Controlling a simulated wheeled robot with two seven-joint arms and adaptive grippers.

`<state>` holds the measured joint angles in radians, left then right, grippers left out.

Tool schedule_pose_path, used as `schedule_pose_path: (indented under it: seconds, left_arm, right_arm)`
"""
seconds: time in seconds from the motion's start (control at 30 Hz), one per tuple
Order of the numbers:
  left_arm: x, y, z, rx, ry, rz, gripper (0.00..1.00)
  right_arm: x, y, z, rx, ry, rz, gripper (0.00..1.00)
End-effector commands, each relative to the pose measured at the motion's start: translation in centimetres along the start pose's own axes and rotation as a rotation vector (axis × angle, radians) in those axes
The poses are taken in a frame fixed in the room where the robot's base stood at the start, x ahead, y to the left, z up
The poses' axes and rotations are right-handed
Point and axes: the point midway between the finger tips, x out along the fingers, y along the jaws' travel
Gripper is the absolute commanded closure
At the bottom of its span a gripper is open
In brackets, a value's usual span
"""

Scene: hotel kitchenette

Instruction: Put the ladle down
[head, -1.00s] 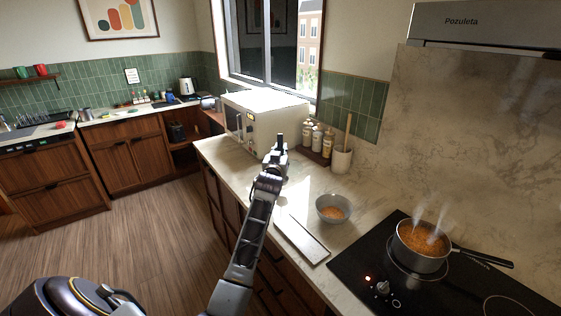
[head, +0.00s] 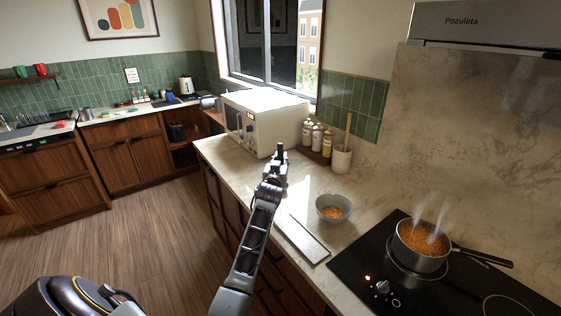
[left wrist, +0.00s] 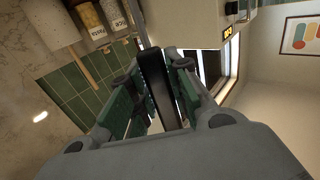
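My left gripper (head: 279,157) is over the marble counter, in front of the microwave and left of the jars. In the left wrist view the left gripper (left wrist: 158,95) has its green-padded fingers on both sides of a dark bar, which looks like the ladle's handle (left wrist: 158,80). A short dark end of the ladle (head: 280,147) sticks up above the fingers in the head view. The ladle's bowl is hidden, and I cannot tell whether the ladle touches the counter. My right gripper is not in view.
A grey bowl (head: 333,208) with orange food and a flat board (head: 303,239) lie on the counter (head: 235,165). A steaming pot (head: 422,245) stands on the black hob. Labelled jars (head: 317,142), a utensil crock (head: 342,157) and a microwave (head: 262,122) stand behind.

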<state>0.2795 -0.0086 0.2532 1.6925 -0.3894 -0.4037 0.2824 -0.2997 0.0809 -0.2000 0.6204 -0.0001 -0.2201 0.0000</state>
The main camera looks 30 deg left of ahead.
Motion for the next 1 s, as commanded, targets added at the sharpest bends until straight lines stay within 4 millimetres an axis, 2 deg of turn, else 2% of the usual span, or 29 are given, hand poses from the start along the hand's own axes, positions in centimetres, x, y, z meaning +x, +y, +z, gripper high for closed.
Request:
schedule_pose_path:
  seconds: [0.03, 0.13, 0.6, 1.0]
  left_arm:
    - [0.0, 0.0, 0.0, 0.0, -0.001, 0.0, 0.72]
    - [0.0, 0.0, 0.0, 0.0, -0.001, 0.0, 0.6]
    - [0.0, 0.0, -0.4, 0.0, 0.0, 0.0, 0.6]
    - [-2.9, 0.0, -0.2, 0.0, -0.001, 0.0, 0.6]
  right_arm:
    - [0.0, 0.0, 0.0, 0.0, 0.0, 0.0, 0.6]
    - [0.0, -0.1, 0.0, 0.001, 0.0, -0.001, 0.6]
    - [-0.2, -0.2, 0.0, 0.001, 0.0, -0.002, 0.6]
    - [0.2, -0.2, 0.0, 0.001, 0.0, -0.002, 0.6]
